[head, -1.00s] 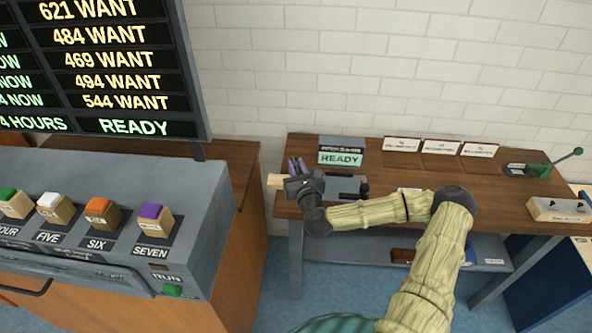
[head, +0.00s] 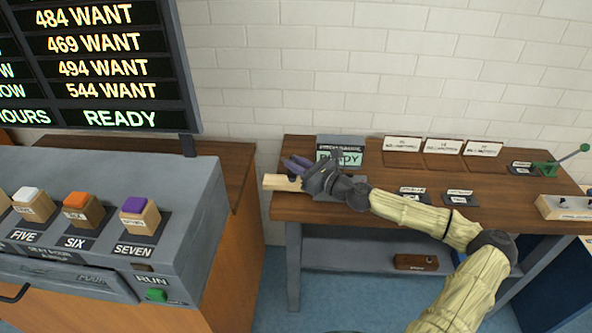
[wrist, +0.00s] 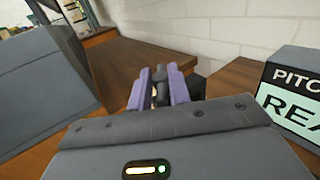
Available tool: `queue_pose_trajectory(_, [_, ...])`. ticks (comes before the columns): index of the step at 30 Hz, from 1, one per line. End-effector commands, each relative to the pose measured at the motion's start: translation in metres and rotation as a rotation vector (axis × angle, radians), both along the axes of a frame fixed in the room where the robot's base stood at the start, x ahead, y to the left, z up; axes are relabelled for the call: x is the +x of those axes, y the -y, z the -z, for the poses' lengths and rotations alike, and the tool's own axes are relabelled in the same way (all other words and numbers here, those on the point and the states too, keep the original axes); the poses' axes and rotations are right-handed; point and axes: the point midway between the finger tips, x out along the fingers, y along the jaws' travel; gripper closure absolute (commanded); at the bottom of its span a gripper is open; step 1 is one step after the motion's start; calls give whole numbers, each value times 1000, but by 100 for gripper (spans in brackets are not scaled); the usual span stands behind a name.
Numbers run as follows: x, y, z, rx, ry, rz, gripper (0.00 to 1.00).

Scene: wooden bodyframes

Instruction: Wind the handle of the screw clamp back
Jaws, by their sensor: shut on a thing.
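My gripper (head: 298,163) is at the left end of the wooden bench, with its purple fingers beside the READY box. In the wrist view its two fingers (wrist: 160,88) are closed around a small dark grey part, which looks like the handle (wrist: 160,73) of the screw clamp. Most of the clamp is hidden by my gripper and wrist in both views. A pale wooden piece (head: 276,182) juts out past the bench's left edge, just below the fingers. A grey base (head: 326,196) shows partly under my wrist.
The READY box (head: 341,143) stands close behind my gripper and at the right in the wrist view (wrist: 297,100). White cards (head: 402,144) and a green lever (head: 560,165) are further right on the bench (head: 390,178). A grey console (head: 180,215) stands left, across a gap.

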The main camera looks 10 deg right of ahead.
Motion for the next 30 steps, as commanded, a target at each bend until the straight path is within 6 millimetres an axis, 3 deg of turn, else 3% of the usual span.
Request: queue_pose_trajectory(30, [11, 6, 1, -7, -4, -680, 100])
